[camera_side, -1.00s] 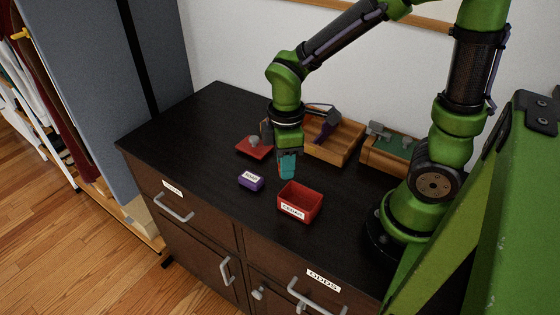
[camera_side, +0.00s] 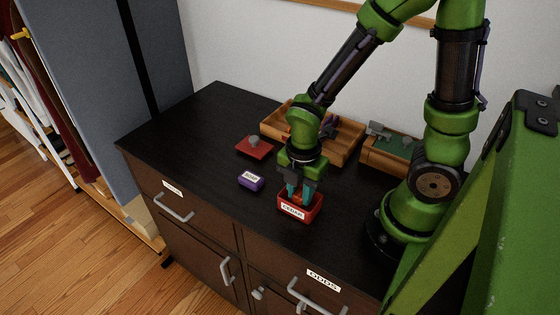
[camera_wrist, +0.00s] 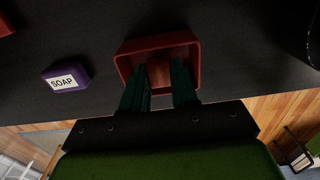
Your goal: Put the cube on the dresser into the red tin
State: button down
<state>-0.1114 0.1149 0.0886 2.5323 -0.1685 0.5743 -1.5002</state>
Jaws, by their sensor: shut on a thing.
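The red tin (camera_side: 314,212) is an open box with a white label, standing near the front of the dark dresser top (camera_side: 190,130). It also shows in the wrist view (camera_wrist: 155,43). My gripper (camera_side: 298,198) points down over the tin, with its teal fingertips at or just inside the opening. It is shut on a reddish-brown cube (camera_wrist: 158,74), which shows between the fingers in the wrist view, within the outline of the tin. The fingers and the tin's front wall hide part of the cube, and I cannot tell whether it touches the tin's floor.
A purple soap box (camera_side: 250,181) stands close to the left of the tin. A red flat piece with a grey knob (camera_side: 254,147) lies farther back. A wooden tray (camera_side: 347,150) and a green-lined wooden box (camera_side: 392,152) stand behind. The dresser's left side is clear.

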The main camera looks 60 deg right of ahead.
jog(key=shift+f, duration=0.8)
jog(key=shift+f, duration=0.1)
jog(key=c, duration=1.1)
grip_release()
jog(key=shift+c, duration=0.2)
notch_tip(320, 180, up, 12)
notch_tip(320, 180, up, 5)
jog(key=m+t+y, duration=0.1)
jog(key=m+t, duration=0.2)
jog(key=m, duration=0.6)
send_over(300, 193)
notch_tip(300, 193, up, 6)
jog(key=d+m+t+y, duration=0.1)
jog(key=m+t, duration=0.3)
jog(key=m, duration=0.9)
jog(key=shift+w+d, duration=0.15)
jog(key=shift+w, duration=0.1)
